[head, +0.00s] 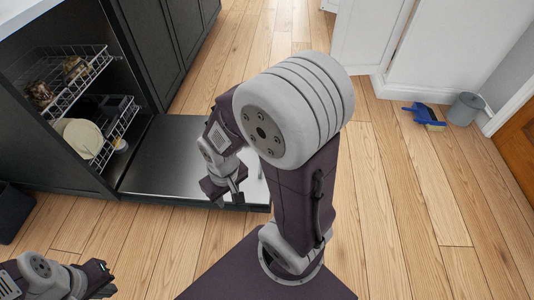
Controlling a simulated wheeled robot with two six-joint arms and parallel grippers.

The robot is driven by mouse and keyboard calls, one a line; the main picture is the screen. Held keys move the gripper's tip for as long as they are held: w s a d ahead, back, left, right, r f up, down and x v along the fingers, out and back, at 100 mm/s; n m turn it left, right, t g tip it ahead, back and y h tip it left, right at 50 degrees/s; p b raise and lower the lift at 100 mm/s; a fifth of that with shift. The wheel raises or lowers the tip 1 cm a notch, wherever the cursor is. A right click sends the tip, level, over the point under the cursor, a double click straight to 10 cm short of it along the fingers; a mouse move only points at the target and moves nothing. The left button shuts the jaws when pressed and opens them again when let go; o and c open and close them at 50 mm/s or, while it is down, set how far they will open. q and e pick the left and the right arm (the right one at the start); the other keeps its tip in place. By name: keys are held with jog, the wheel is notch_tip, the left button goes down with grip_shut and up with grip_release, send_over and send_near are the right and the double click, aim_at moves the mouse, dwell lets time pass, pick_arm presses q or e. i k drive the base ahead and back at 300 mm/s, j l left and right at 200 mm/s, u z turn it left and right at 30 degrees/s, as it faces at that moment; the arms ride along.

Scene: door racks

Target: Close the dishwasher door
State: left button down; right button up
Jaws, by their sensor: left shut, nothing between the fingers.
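The dishwasher door (165,155) is folded down flat and reaches out from the cabinet just above the floor. The open dishwasher (112,62) is at the left, with its racks inside. My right gripper (229,199) is over the outer right end of the door and hides part of it. I cannot tell whether it touches the door or how far its fingers are apart. My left gripper (104,290) is at the bottom left, away from the door, shut and empty.
An upper rack (88,77) holds brown items, and a lower rack (122,125) holds a pale plate (84,138). Dark cabinets (160,45) stand behind the door. A blue dustpan (422,112) and a grey bin (465,108) are at the right. Wood floor is clear between.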

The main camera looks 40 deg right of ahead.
aim_at(168, 168)
jog(key=k+l+u, duration=0.25)
jog(key=k+l, duration=0.15)
jog(key=l, duration=0.25)
jog(key=k+l+u, duration=0.2)
jog(key=k+l, duration=0.25)
jog(key=l, duration=0.15)
jog(key=l+u, duration=0.25)
jog(key=l, duration=0.6)
jog(key=l+u, duration=0.25)
jog(key=l, duration=0.65)
jog(key=i+l+u, duration=0.3)
jog(key=l, duration=0.3)
jog(key=i+l+u, duration=0.1)
jog(key=i+l, duration=0.2)
